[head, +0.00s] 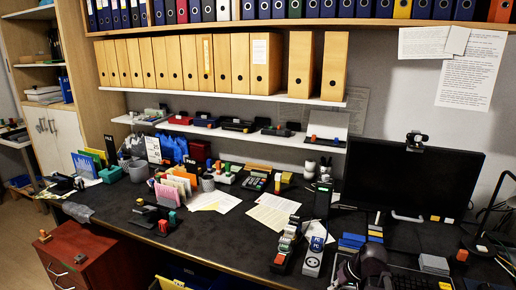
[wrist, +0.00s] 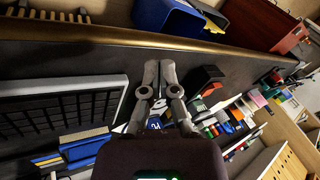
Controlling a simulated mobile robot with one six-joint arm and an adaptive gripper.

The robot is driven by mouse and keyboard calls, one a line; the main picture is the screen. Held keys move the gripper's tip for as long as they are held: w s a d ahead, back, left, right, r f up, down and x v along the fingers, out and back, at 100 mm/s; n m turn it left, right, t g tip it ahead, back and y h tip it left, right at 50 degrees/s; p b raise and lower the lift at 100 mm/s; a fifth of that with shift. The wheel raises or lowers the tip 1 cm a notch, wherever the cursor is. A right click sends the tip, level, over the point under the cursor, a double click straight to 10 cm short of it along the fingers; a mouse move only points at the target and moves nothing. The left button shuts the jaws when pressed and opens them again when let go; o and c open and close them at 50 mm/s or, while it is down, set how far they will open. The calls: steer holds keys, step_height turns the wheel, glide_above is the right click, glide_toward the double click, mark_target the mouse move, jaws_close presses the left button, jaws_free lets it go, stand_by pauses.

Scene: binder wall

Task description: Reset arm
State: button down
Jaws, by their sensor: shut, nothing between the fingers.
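My gripper (wrist: 158,72) shows in the wrist view with its two grey fingers together and nothing between them. It is over the dark desk (wrist: 240,68), near the desk's front edge. In the head view a dark part of my arm (head: 366,266) stands at the bottom right, in front of the keyboard (head: 400,278). The fingertips are hard to make out there. In the wrist view the keyboard (wrist: 60,108) lies left of the fingers, and a black and red stamp-like item (wrist: 205,82) lies to their right.
A monitor (head: 412,178) stands at the back right. A white power strip (head: 314,258) and a row of stamps (head: 286,248) lie left of my arm. Shelves of folders (head: 200,64) line the wall. A red drawer cabinet (head: 85,258) stands at the left. Desk space at front centre is clear.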

steer(key=shift+s+a+f+m+g+h, duration=0.5)
steer(key=shift+s+a+f+g+h, duration=0.55)
steer(key=shift+s+a+h, duration=1.8)
step_height(320, 180, down, 10)
steer(key=w+b, duration=0.2)
steer(key=b, duration=0.8)
step_height(320, 180, up, 23)
steer(key=p, duration=2.2)
steer(key=shift+s+a+f+y+p, duration=0.15)
steer(key=shift+a+f+y+p, duration=0.05)
steer(key=shift+a+y+p, duration=0.15)
